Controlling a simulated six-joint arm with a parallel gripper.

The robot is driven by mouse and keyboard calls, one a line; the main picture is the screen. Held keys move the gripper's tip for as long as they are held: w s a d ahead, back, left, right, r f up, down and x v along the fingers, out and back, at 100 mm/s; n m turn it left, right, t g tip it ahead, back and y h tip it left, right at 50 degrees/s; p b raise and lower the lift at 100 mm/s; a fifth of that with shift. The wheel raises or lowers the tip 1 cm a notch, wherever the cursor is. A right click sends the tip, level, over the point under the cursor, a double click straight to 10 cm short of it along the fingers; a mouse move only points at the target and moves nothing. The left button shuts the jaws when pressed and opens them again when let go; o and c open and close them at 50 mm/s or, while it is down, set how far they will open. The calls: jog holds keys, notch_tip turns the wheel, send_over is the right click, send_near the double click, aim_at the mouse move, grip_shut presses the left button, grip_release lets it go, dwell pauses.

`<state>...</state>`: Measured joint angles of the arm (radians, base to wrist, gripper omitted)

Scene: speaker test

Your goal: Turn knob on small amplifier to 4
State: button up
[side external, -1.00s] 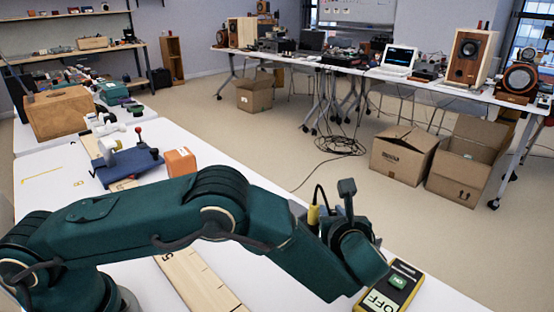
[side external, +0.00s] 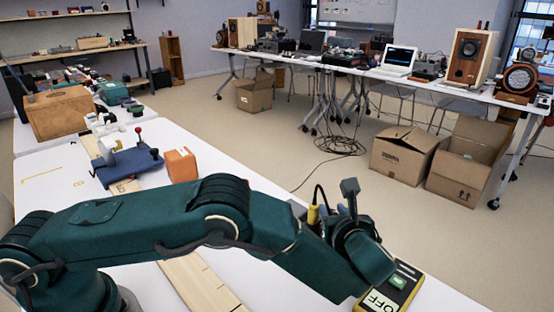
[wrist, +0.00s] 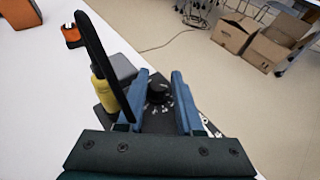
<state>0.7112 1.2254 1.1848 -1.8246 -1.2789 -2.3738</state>
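In the wrist view, the small amplifier's dark panel shows as a black knob (wrist: 158,91) with white marks around it. The marks are too small to read, and I cannot tell where the knob points. My gripper (wrist: 160,74) has its two blue fingers apart, with the knob showing between them. The knob appears nearer the left finger; I cannot tell whether they touch. A yellow plug (wrist: 104,97) with a thick black cable stands left of the fingers, beside a grey block (wrist: 121,68).
A yellow and black box (side external: 402,283) with a green button and an "OFF" label lies right of my wrist, near the table edge. A wooden strip (side external: 203,284) lies under my arm. An orange block (side external: 181,165) and a blue device (side external: 128,167) stand further back.

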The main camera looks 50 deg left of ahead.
jog(key=shift+f+n+g+y, duration=0.1)
jog(key=shift+n+g+y, duration=0.2)
jog(key=shift+n+g, duration=0.15)
